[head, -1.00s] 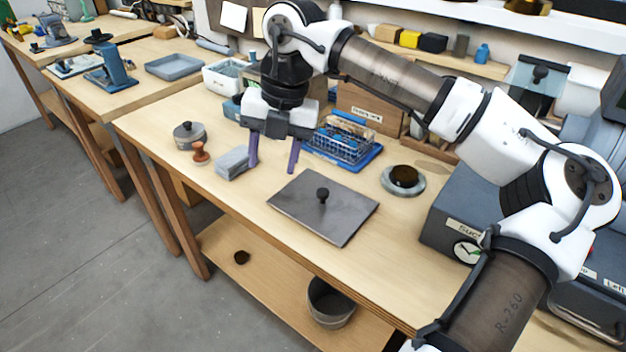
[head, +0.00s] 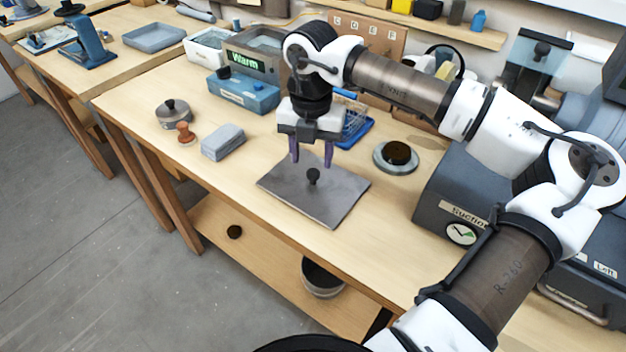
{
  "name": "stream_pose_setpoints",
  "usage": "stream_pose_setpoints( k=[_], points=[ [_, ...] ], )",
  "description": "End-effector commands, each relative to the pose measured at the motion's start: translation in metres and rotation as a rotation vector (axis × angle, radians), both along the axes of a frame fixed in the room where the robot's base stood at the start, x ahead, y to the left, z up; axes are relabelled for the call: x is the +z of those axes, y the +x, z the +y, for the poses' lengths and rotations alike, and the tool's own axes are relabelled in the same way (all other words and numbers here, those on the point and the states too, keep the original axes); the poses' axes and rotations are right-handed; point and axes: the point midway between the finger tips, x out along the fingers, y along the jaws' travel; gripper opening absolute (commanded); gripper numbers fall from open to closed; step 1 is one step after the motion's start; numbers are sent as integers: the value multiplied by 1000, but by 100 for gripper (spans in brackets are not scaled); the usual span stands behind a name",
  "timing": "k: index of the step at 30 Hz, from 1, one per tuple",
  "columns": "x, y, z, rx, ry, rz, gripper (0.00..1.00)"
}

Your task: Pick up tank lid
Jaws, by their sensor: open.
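The tank lid (head: 330,198) is a flat grey rectangular plate with a round black knob (head: 313,176) standing up near its middle. It lies flat on the wooden workbench near the front edge. My gripper (head: 312,164) points down over the far part of the lid, with its two purple fingers apart and nothing between them. The fingertips appear just above or behind the knob in the picture; their exact height over the plate is hard to tell. The whole knob shows, and the gripper hides part of the lid's far edge.
A blue tray with a wire basket (head: 354,125) stands behind my gripper. A round dish (head: 396,157) and a suction box (head: 459,195) are to the right. The front bench strip is clear.

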Motion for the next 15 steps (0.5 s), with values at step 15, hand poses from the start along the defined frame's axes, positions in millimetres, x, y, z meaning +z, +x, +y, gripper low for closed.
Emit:
stream_pose_setpoints(
  k=[15],
  points=[
    [-44, -3, -3, 1, 0, -1, 48]
  ],
)
